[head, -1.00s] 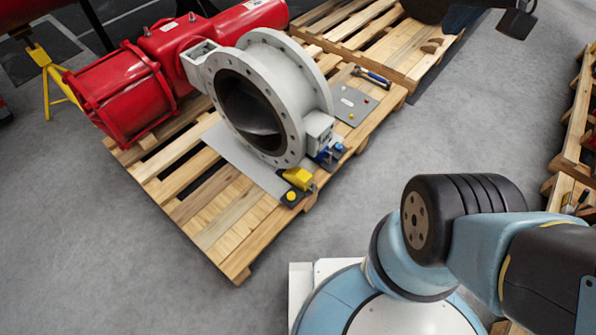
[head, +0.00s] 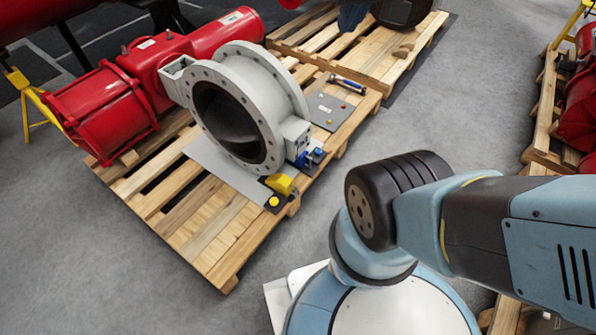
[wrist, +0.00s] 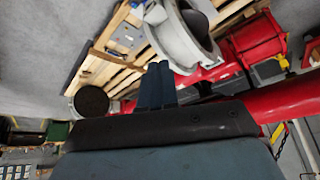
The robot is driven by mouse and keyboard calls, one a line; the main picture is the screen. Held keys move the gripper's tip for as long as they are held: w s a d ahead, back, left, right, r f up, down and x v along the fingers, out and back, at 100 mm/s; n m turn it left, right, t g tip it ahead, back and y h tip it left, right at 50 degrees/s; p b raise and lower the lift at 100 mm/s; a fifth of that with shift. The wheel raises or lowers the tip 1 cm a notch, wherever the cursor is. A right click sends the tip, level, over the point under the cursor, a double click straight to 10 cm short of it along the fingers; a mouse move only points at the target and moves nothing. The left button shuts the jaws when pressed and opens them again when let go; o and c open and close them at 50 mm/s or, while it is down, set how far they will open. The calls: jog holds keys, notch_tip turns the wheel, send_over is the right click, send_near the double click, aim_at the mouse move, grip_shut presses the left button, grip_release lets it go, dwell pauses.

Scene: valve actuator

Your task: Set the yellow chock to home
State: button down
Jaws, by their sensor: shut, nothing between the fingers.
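The yellow chock (head: 283,185) sits at the near right corner of the wooden pallet, beside the foot of the grey flanged valve (head: 246,112). It lies by a dark pad with a round yellow button (head: 273,201). A blue chock (head: 311,157) sits just behind it, near the valve's small grey box. Which spot is home cannot be told from these views. My gripper (wrist: 157,85) shows in the wrist view, its two dark fingers shut together and empty, pointing towards the pallet and valve. The yellow chock cannot be made out in the wrist view.
A red actuator (head: 150,85) is joined to the valve's left. A grey plate (head: 331,108) with small buttons and a hammer (head: 346,84) lie on the pallet's far right. More pallets stand behind and at right. Grey floor is clear in front of the pallet.

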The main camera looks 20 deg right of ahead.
jog(key=w+a+f+m+g+y, duration=0.1)
jog(key=w+f+m+g+y, duration=0.15)
jog(key=w+f, duration=0.55)
jog(key=w+f+m+g+y, duration=0.25)
jog(key=w+f, duration=0.25)
jog(key=w, duration=0.7)
jog(key=w+d+f+m+t+y, duration=0.1)
jog(key=w+d+f+m, duration=0.1)
jog(key=w+f, duration=0.35)
jog(key=w+d+f+m+y, duration=0.1)
jog(key=w+d+f+m, duration=0.15)
jog(key=f, duration=0.55)
jog(key=w+d+f+m+t+y, duration=0.1)
jog(key=w+f+m, duration=0.25)
jog(key=f, duration=0.35)
jog(key=d+f+m+t, duration=0.1)
jog(key=d+f+m, duration=0.2)
jog(key=f, duration=1)
jog(key=d+f+m+t, duration=0.1)
jog(key=d+f+m, duration=0.2)
jog(key=f, duration=0.9)
jog(key=s+f+m+t+h, duration=0.1)
jog(key=s+f+m, duration=0.35)
jog(key=f, duration=0.85)
jog(key=s+f+m, duration=0.2)
jog(key=s+f, duration=0.5)
jog(key=f, duration=0.5)
jog(key=w+a+r+x, duration=0.1)
jog(key=x, duration=1.1)
jog(key=shift+w+r, duration=0.25)
